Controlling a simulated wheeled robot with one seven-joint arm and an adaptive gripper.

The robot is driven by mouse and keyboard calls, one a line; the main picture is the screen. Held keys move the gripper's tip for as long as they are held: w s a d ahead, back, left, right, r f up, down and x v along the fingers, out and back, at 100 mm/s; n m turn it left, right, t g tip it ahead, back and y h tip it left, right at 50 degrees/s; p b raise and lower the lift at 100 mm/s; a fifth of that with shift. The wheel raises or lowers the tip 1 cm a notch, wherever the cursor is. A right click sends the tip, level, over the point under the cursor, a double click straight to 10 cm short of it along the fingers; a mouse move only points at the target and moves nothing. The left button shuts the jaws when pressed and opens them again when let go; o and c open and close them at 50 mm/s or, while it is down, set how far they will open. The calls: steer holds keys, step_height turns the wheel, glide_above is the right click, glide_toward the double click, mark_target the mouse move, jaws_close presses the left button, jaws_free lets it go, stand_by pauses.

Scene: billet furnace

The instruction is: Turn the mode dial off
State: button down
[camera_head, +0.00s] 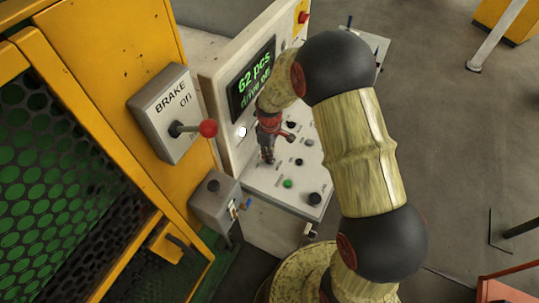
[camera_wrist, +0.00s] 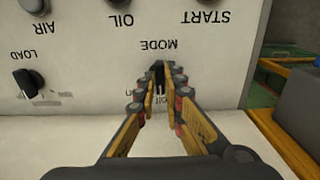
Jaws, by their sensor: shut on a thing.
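The mode dial (camera_wrist: 158,72) is a small black knob under the label MODE on the white panel in the wrist view. My gripper (camera_wrist: 160,88) reaches to it with both fingers closed around it, one on each side. The fingers hide much of the dial and part of the lettering by it. In the head view my gripper (camera_head: 267,155) is at the panel's upper left, below the screen, and the dial there is hidden.
The control panel (camera_head: 265,182) carries several other knobs, including a black load dial (camera_wrist: 28,84) and a green button (camera_head: 288,184). A screen (camera_head: 252,78) reads "62 pcs drive on". A brake box with a red-knobbed lever (camera_head: 208,128) and a small grey box (camera_head: 214,200) stand left.

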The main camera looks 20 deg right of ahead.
steer(key=c, duration=1.9)
jaws_free()
step_height(320, 180, up, 12)
